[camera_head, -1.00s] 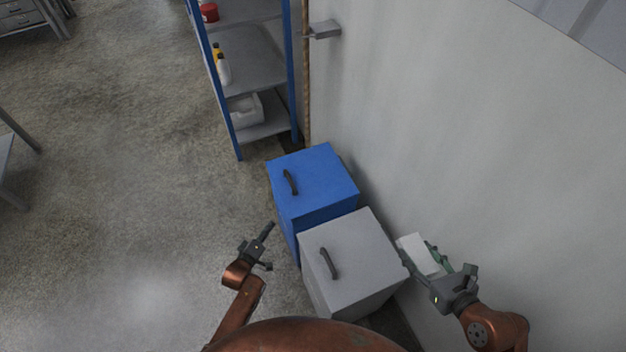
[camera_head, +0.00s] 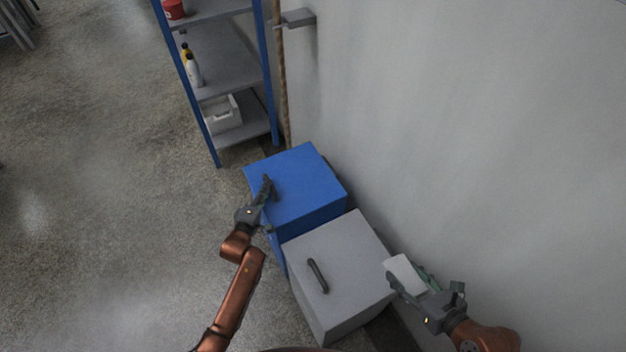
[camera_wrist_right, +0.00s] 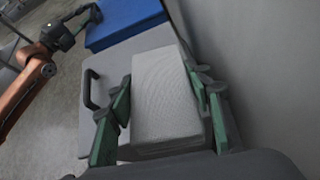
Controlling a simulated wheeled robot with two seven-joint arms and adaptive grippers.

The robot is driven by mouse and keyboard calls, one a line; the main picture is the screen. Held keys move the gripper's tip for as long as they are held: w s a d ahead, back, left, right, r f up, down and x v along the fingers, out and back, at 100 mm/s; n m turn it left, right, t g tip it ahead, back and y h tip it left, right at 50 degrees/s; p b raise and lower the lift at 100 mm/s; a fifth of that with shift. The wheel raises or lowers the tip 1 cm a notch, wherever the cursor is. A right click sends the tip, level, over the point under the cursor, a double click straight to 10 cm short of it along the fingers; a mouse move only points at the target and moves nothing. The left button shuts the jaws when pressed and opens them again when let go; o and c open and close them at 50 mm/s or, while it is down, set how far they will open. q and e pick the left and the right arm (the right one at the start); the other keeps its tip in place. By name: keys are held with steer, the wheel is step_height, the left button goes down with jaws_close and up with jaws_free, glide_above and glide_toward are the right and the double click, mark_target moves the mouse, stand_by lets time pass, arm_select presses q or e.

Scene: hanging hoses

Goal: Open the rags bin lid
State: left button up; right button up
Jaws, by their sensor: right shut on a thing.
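Two lidded bins stand against the wall, a blue bin (camera_head: 310,185) and a grey bin (camera_head: 345,255); I see no label telling which is for rags. Both lids look shut. My left gripper (camera_head: 264,203) is at the left edge of the blue lid, over or beside its dark handle, mostly covering it. I cannot tell whether its fingers touch or grip the handle. The left gripper also shows in the right wrist view (camera_wrist_right: 82,22). My right gripper (camera_head: 408,283) is shut on a pale, block-like cloth (camera_wrist_right: 165,95), held beside and above the grey bin.
The grey lid has a dark handle (camera_head: 317,275). A blue-posted shelf (camera_head: 228,75) with bottles and a white container (camera_head: 222,113) stands beyond the blue bin. The wall (camera_head: 480,130) is close on the right. The floor (camera_head: 100,180) at left is clear.

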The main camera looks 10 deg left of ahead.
arm_select(q)
steer(key=shift+b+x, duration=0.35)
steer(key=shift+x, duration=1)
steer(key=shift+c, duration=0.2)
jaws_close()
